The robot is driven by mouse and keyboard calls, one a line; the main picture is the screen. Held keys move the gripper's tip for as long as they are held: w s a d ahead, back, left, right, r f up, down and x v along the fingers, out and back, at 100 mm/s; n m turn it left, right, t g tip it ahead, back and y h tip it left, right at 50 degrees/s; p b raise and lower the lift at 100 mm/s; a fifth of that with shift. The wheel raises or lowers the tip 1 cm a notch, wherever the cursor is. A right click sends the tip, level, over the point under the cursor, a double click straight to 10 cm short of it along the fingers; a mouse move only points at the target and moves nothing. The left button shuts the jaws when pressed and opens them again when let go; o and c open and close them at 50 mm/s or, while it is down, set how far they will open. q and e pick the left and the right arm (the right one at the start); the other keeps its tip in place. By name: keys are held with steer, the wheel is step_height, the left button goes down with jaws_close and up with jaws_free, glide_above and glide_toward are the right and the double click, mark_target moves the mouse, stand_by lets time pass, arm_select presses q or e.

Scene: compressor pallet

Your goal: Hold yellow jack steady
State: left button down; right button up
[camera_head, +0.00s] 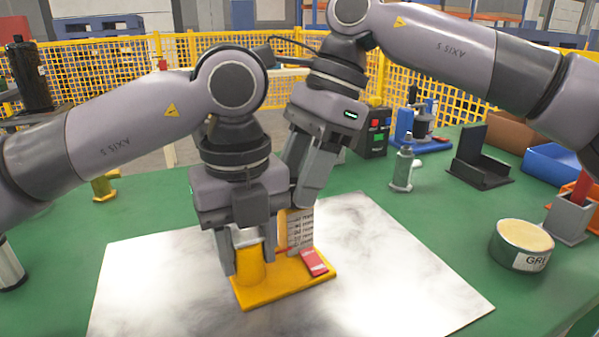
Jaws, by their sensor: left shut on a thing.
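The yellow jack (290,283) has a flat yellow base and an upright yellow cylinder. It stands on a shiny metal sheet at the centre. My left gripper (245,258) points down and is shut around the upright cylinder. A pale plate with printed lines (300,226) stands upright behind the base. A small red block (314,262) lies on the base's right side. My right gripper (305,195) is just above the printed plate. My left gripper partly covers it, so its finger gap and any contact with the plate are hidden.
The metal sheet (390,270) lies on a green table (465,215). A round tin (521,246), a grey metal fitting (403,170), a black bracket (482,170) and a blue bin (553,163) stand at the right. Yellow mesh fencing (95,68) runs behind. The sheet's front is clear.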

steer(key=c, duration=0.3)
steer(key=shift+m+t, duration=0.6)
steer(key=shift+m, duration=1)
steer(key=o, duration=1)
steer(key=shift+o, duration=0.2)
steer(key=v, duration=1.2)
steer(key=shift+d, duration=0.15)
steer(key=shift+s, duration=0.1)
